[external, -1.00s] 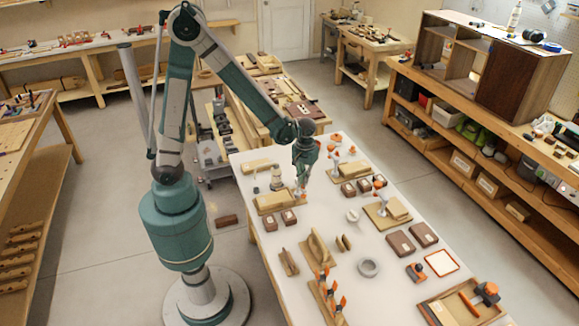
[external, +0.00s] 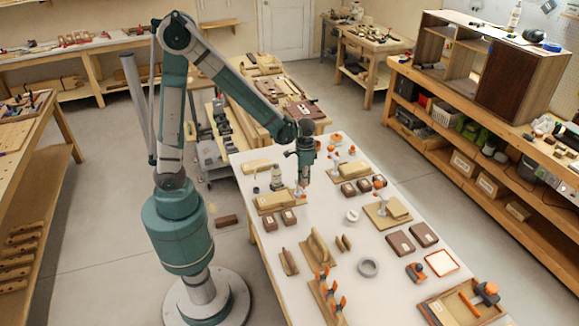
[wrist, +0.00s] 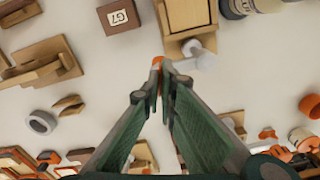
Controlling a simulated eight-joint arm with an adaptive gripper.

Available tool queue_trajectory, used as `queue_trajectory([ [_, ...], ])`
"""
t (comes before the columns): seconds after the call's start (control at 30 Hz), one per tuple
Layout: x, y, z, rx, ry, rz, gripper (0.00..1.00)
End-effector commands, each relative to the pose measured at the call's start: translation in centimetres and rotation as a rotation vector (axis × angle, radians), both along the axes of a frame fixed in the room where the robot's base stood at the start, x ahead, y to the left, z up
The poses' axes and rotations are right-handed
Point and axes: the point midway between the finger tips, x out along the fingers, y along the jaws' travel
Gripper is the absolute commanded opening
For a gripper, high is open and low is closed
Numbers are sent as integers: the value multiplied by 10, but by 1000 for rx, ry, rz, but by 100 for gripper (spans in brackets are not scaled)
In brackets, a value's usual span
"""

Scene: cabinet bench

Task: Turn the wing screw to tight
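The wing screw (wrist: 157,61) shows as a small orange piece at my fingertips in the wrist view; the fingers hide most of it. My gripper (wrist: 163,70) points down with its fingertips close together, pinching the orange piece. In the external view my gripper (external: 302,186) is low at the right end of a wooden fixture (external: 268,205), near the table's far left part. In the wrist view this fixture (wrist: 188,14) has a pale rounded part (wrist: 199,56) right beside the fingertips. How far the screw is turned cannot be told.
A brown block marked G7 (wrist: 120,17) lies near the fixture. A second wooden fixture (external: 374,217) stands to the right on the white table.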

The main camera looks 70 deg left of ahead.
Motion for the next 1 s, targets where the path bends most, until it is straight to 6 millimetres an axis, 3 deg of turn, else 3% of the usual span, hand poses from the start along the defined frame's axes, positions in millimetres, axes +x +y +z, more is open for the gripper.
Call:
queue_trajectory([
  [0.67,0,0,0,0,0,-82,0],
  [0.7,0,0,0,0,0,-82,8],
  [0.8,0,0,0,0,0,-82,17],
  [1.0,0,0,0,0,0,-81,17],
])
